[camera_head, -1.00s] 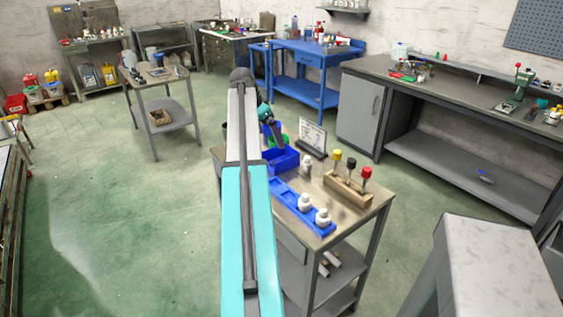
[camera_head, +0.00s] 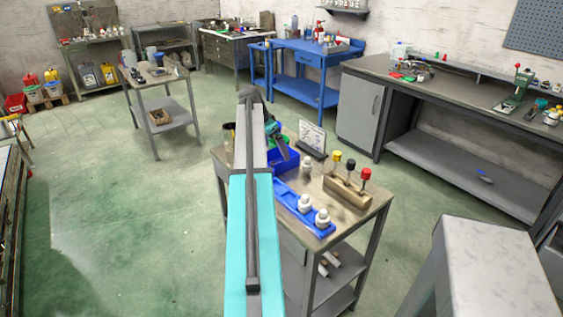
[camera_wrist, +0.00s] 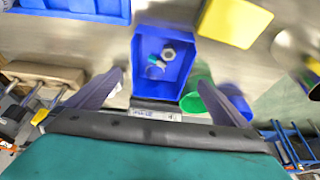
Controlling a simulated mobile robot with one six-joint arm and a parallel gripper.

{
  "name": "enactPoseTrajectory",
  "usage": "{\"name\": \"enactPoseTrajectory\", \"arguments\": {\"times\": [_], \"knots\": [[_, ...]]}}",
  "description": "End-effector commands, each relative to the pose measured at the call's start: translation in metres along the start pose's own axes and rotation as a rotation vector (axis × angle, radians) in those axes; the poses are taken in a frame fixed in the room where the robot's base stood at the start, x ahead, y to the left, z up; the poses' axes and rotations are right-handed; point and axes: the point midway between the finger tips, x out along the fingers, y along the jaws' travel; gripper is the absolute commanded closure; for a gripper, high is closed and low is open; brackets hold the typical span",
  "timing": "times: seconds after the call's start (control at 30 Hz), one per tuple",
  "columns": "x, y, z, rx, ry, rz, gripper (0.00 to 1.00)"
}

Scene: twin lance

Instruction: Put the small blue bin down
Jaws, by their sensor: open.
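The small blue bin (camera_wrist: 192,62) holds a few small metal-looking parts and stands on the grey table, just beyond my gripper in the wrist view. In the head view a blue bin (camera_head: 288,163) shows beside the end of my arm, partly hidden by it. My gripper (camera_wrist: 172,82) is open, with one dark finger to the left of the bin's near end and the other to its right. The fingers look apart from the bin walls. In the head view my gripper (camera_head: 277,138) is over the table's far part, and its fingertips are hard to make out.
A yellow bin (camera_wrist: 236,20) is farther off. A blue tray (camera_head: 283,198) with white pieces, a wooden block (camera_head: 345,190) with colored knobs and a sign stand (camera_head: 312,138) share the tabletop (camera_head: 350,222).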

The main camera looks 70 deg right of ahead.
Motion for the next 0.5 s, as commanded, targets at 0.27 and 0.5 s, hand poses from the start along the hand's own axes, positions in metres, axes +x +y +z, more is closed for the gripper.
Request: {"name": "enactPoseTrajectory", "arguments": {"times": [0.27, 0.5], "knots": [[0.022, 0.0, 0.0, 0.001, 0.0, 0.0, 0.0], [0.023, 0.0, 0.0, 0.0, 0.0, 0.0, 0.0]]}}
